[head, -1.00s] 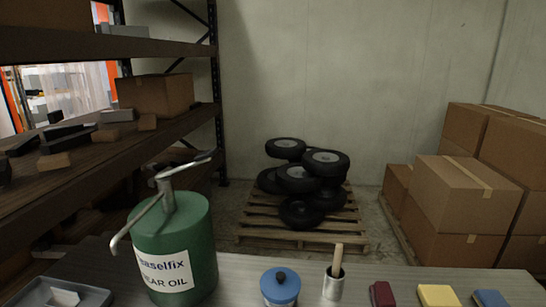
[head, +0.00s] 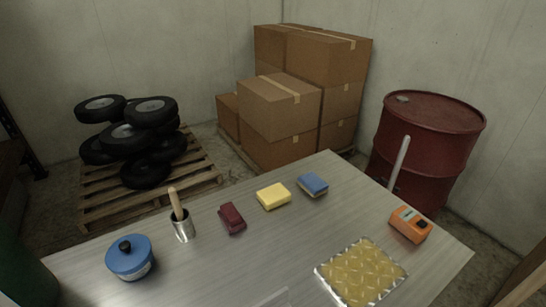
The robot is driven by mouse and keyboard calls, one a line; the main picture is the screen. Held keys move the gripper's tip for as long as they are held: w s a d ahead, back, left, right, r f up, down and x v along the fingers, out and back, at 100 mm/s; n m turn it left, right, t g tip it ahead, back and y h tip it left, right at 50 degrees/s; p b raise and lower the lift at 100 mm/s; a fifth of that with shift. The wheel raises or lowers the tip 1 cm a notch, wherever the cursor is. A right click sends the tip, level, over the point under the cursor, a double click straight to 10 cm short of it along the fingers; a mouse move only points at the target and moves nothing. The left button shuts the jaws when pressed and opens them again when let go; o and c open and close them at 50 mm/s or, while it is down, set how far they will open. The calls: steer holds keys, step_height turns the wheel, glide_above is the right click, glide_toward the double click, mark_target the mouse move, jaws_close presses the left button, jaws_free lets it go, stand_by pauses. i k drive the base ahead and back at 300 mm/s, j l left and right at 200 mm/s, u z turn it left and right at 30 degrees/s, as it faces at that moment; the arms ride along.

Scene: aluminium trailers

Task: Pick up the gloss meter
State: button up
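An orange handheld device with a dark panel (head: 410,223), which looks like the gloss meter, lies on the right end of the metal-topped table (head: 330,225), near its right edge. It rests tilted in the picture, apart from the other objects. A yellow patterned sheet (head: 361,272) lies to its lower left. My gripper is not in view.
A pale rod (head: 398,163) rises behind; a red drum (head: 422,145) stands beyond.

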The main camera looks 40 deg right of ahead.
mark_target(404, 220)
steer(key=z, duration=1.3)
steer(key=k+j+u, duration=0.1)
steer(key=j, duration=0.3)
steer(key=k+j+u, duration=0.1)
steer(key=j, duration=0.3)
steer(key=j+u, duration=0.1)
steer(key=j, duration=0.3)
steer(key=k, duration=0.05)
